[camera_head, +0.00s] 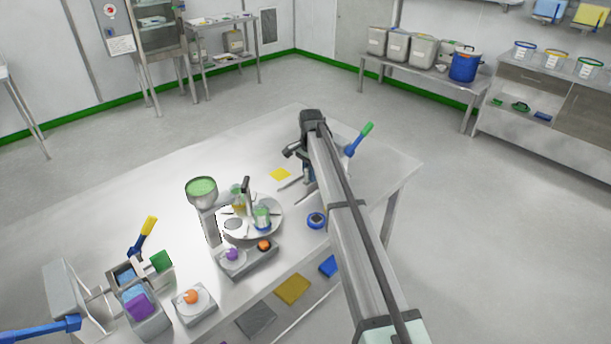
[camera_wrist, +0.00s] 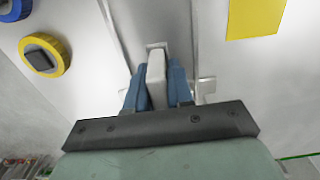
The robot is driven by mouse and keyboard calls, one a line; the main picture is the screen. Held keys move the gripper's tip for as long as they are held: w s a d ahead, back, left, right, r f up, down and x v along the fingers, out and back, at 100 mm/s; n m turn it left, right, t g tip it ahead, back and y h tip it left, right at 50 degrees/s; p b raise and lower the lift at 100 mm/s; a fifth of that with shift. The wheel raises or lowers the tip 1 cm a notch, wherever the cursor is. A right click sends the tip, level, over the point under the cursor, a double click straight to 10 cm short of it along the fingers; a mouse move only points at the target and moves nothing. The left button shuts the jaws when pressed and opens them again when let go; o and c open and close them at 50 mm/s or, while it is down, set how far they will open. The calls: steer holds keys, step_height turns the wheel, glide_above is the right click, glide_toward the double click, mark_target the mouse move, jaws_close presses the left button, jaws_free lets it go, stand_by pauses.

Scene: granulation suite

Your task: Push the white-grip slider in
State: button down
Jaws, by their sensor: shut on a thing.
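The white grip (camera_wrist: 156,65) of the slider is upright between the two blue fingers of my gripper (camera_wrist: 154,88) in the wrist view. The fingers press on it from both sides. The grip stands in a long pale channel or rail that runs up the picture. The lower part of the grip is hidden by my fingers and the dark gripper body.
A yellow square (camera_head: 280,174) lies flat on the table, also in the wrist view (camera_wrist: 256,17). A green-tipped blue lever (camera_head: 360,138) stands right of my arm. A round plate (camera_head: 272,222) holds several items.

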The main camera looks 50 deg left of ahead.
steer(key=shift+w, duration=0.35)
steer(key=c, duration=1.3)
jaws_free()
steer(key=shift+o, duration=1.1)
steer(key=shift+s+r, duration=0.1)
step_height(320, 180, up, 14)
steer(key=shift+f, duration=0.2)
